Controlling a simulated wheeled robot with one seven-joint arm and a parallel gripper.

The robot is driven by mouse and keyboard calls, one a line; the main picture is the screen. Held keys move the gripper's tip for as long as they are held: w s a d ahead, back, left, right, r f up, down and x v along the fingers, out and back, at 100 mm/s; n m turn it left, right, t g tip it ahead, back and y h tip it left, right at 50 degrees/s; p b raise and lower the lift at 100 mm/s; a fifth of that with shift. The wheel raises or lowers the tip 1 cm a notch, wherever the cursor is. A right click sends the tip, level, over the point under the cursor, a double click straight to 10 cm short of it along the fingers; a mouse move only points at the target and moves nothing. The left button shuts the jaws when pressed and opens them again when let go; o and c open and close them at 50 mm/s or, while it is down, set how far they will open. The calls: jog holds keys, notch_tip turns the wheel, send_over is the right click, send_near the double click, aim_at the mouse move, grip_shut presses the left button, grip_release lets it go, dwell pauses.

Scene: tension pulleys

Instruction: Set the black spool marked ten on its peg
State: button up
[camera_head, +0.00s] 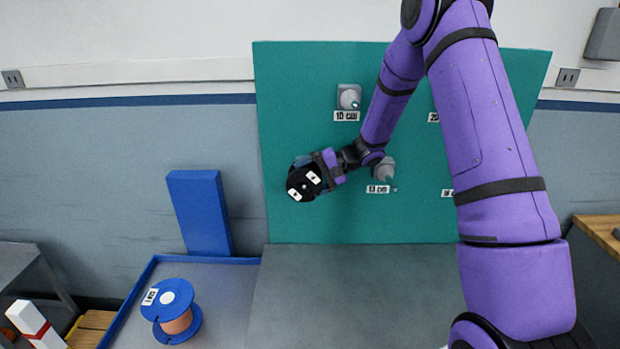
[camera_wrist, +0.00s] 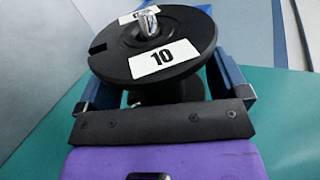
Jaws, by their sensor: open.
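The black spool (camera_head: 302,184) is in front of the left part of the green board in the head view, white labels on its face. In the wrist view the spool (camera_wrist: 150,45) shows its flange and a label reading 10. A shiny metal tip (camera_wrist: 148,22) sticks out through its centre hole and looks like a peg's end. The board behind it and any peg label there are hidden. My gripper (camera_head: 322,169) is open, with one finger on each side of the spool. I cannot tell if either finger touches it.
The green board (camera_head: 300,75) carries a grey peg at upper left (camera_head: 348,97) and another peg right of the spool (camera_head: 384,170), each with a label. My arm hides part of the board. A blue and copper spool (camera_head: 176,310) stands in the blue-rimmed tray (camera_head: 228,290) at lower left.

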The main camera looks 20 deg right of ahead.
jog(key=shift+d, duration=0.1)
jog(key=v, duration=0.8)
jog(key=shift+d+r, duration=0.25)
jog(key=shift+d, duration=0.05)
dwell(0.6)
jog(key=shift+s, duration=0.15)
dwell(0.6)
